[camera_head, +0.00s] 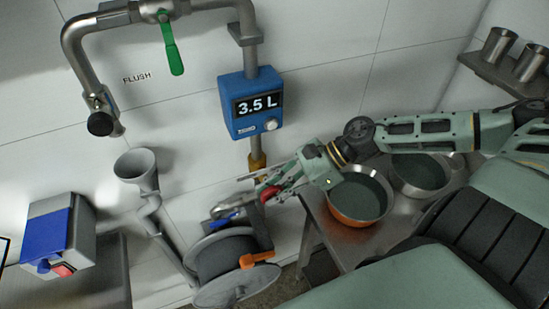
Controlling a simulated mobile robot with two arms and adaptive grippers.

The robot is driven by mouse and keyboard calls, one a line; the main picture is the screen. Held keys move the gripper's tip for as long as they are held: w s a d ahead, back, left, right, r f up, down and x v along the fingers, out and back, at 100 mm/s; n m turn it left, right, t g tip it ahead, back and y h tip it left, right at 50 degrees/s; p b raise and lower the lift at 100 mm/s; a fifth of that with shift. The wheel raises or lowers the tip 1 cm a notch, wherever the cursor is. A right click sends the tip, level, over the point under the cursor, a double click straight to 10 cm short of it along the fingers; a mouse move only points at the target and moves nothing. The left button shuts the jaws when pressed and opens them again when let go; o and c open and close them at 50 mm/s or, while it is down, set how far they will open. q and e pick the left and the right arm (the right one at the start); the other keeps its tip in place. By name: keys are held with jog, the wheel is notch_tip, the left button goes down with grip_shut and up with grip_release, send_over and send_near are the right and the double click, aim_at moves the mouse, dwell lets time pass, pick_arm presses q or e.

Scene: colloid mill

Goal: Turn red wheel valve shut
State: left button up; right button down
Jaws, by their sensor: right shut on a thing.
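The red wheel valve (268,193) is on the pipe fitting below the blue meter. Only a small red part of it shows, since my right gripper covers the rest. My right gripper (264,189) reaches in from the right and is shut on the red wheel. My left gripper is not in view.
The blue meter (250,104) reading 3.5 L is above the gripper. A green lever (174,57) hangs by the FLUSH label. A grey funnel (137,168), a hose reel (222,262) and a blue-lidded box (50,235) are left and below. Pans, including an orange one (357,214), are right.

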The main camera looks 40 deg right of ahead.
jog(key=shift+d+f+t+y, duration=0.15)
jog(key=shift+t+y, duration=0.15)
jog(key=shift+y, duration=0.4)
jog(key=shift+f+y+b, duration=0.3)
jog(key=shift+y+b, duration=0.1)
jog(key=shift+y, duration=0.5)
jog(key=y+b, duration=0.1)
jog(key=b, duration=0.1)
jog(key=t+y+b, duration=0.1)
jog(key=b, duration=0.1)
jog(key=t+y+b, duration=0.1)
jog(key=y+b, duration=0.1)
jog(key=shift+f+m+b, duration=0.25)
jog(key=shift+m+b, duration=0.1)
jog(key=shift+m, duration=0.05)
jog(key=shift+r+y+b, duration=0.2)
jog(key=shift+y+b, duration=0.5)
jog(key=shift+b, duration=0.35)
jog(key=c, duration=1.7)
grip_release()
jog(key=shift+r+t, duration=0.1)
jog(key=shift+t, duration=0.2)
jog(key=shift+o, duration=0.2)
